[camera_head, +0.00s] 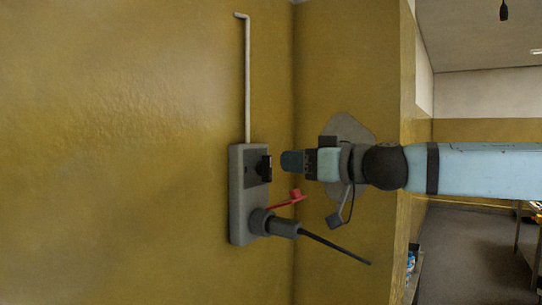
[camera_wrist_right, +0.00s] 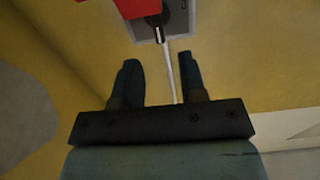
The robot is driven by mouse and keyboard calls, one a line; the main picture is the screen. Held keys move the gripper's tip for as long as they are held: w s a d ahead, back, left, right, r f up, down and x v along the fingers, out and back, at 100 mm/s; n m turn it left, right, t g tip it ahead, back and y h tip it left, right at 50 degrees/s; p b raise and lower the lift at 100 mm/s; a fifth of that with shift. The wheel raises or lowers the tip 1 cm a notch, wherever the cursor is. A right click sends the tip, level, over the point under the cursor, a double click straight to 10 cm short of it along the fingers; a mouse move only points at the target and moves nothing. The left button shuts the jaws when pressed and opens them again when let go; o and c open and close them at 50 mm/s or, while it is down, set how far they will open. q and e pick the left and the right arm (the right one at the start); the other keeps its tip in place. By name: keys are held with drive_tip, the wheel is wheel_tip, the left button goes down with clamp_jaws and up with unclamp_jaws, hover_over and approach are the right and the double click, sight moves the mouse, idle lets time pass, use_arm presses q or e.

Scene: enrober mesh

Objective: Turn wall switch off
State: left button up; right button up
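The wall switch is a grey box (camera_head: 238,205) on the yellow wall in the head view, with a black switch handle (camera_head: 264,168) on its face. My right gripper (camera_head: 288,161) is just right of the handle, with a small gap between them in the picture. In the right wrist view the gripper (camera_wrist_right: 162,82) has its two dark fingers apart with nothing gripped between them. Part of the grey box (camera_wrist_right: 186,22) shows beyond the fingertips at the top. My left gripper is not in view.
A dark plug (camera_head: 281,227) with a black cable sits in the lower part of the box. A red piece (camera_head: 290,200) sticks out above it and also shows in the wrist view (camera_wrist_right: 98,10). A pale conduit (camera_head: 247,80) runs up the wall. A wall corner lies behind my arm.

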sight(271, 159)
drive_tip(key=p+x, duration=0.1)
drive_tip(key=x, duration=0.5)
drive_tip(key=shift+w+a, duration=0.1)
drive_tip(key=c, duration=0.6)
